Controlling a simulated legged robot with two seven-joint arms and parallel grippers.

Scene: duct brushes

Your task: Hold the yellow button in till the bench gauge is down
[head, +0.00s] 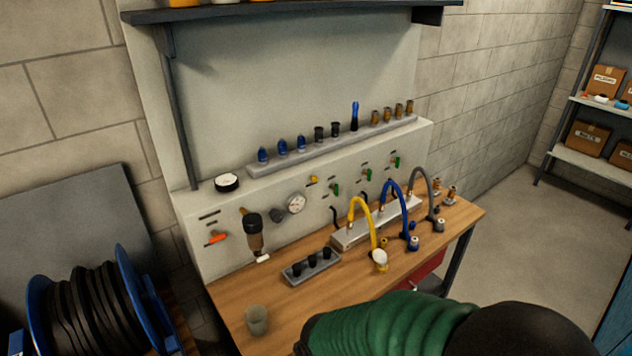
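A small yellow knob-like part (313,180), which looks like the yellow button, sits on the upright grey bench panel. It is too small to tell whether it is pressed in. The bench gauge (297,204) is a round white dial in the panel, just below and left of the yellow part. Its needle is too small to read. Neither of my grippers shows in the head view, and nothing touches the button or the gauge.
Yellow, blue and grey hoses (388,205) arch over the wooden bench (345,285). A dark block with black fittings (312,263) and a cup (257,320) stand on it. A filter bowl (254,236) hangs left of the gauge. A green ribbed shape (385,325) covers the bench's near edge.

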